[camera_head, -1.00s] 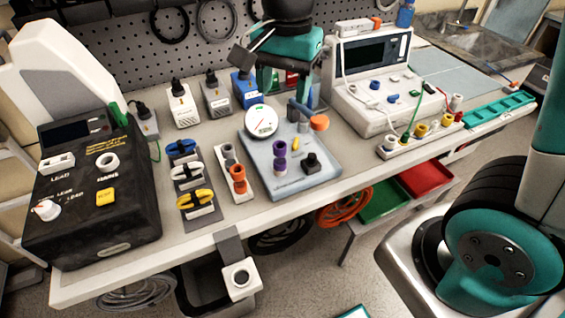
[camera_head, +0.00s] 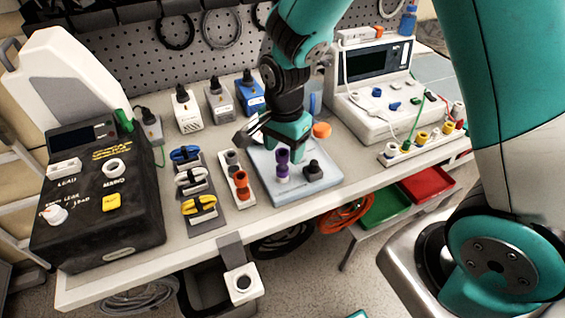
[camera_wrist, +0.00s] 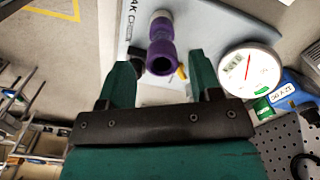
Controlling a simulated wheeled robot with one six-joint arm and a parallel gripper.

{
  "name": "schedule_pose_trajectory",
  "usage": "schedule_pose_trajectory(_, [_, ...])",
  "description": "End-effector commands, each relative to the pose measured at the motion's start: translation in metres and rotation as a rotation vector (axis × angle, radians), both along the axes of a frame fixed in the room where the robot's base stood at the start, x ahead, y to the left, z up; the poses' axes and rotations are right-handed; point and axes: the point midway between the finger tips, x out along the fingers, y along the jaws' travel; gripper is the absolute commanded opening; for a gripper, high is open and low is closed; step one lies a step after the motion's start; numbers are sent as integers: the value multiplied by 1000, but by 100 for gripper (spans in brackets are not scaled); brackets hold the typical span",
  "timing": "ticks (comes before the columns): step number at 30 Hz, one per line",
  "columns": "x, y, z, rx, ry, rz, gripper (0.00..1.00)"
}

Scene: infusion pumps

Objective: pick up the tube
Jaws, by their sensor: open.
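The likely tube is an upright purple tube (camera_head: 282,165) with a white band, standing on the pale blue-grey board (camera_head: 315,190).
A black knob (camera_head: 313,170) stands close to the right of the tube. A narrow rack with an orange tube (camera_head: 241,184) is to the left, then coloured clips (camera_head: 192,180). A white instrument (camera_head: 375,85) is at right. The bench front edge (camera_head: 300,217) is close.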

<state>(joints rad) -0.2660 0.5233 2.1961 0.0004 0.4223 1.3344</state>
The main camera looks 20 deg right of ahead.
Motion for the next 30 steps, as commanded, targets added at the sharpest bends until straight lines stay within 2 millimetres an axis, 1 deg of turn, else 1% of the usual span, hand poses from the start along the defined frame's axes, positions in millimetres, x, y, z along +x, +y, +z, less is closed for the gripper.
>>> schedule_pose_trajectory(6, [0, 3, -31, -1, 6, 0, 58])
schedule_pose_trajectory(9, [0, 3, -40, -1, 4, 0, 58])
schedule_pose_trajectory(17, [1, 3, -43, 0, 0, 0, 58])
schedule_pose_trajectory(18, [1, 3, -43, 0, 0, 0, 49])
schedule_pose_trajectory(23, [1, 3, -43, 0, 1, 0, 12])
schedule_pose_trajectory(24, [1, 3, -43, 0, 1, 0, 9])
schedule_pose_trajectory(30, [1, 4, -43, 0, 1, 0, 8])
